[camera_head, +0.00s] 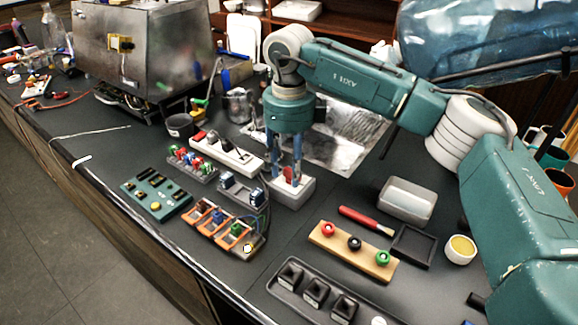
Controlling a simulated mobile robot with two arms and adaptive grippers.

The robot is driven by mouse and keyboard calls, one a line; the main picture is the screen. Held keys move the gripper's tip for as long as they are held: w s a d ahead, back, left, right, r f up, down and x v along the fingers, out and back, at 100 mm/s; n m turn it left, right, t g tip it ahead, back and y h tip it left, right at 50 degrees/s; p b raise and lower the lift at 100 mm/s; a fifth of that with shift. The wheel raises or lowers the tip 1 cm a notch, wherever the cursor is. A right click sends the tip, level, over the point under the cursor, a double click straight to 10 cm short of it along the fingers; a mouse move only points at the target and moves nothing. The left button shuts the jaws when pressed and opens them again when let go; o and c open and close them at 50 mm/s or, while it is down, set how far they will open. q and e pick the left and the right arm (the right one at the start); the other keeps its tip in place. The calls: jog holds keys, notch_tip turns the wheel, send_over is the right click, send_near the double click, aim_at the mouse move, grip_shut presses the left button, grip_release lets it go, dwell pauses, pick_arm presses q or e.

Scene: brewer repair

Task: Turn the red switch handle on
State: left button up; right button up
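The red switch handle (289,174) sits on a white switch box (291,193) near the middle of the counter. My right gripper (284,174) reaches straight down over the box. Its two blue fingers are spread apart, with the red handle between their tips. The fingers partly hide the handle, and I cannot tell whether either one touches it. My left gripper is not in view.
A white power strip (226,152) and a row of orange-framed modules (220,225) lie to the left. A wooden board with coloured knobs (352,250) and a clear-lidded box (406,200) lie to the right. A metal brewer (145,50) stands at the back left.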

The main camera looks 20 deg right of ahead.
aim_at(289, 171)
notch_tip(289, 171, up, 12)
dwell(0.4)
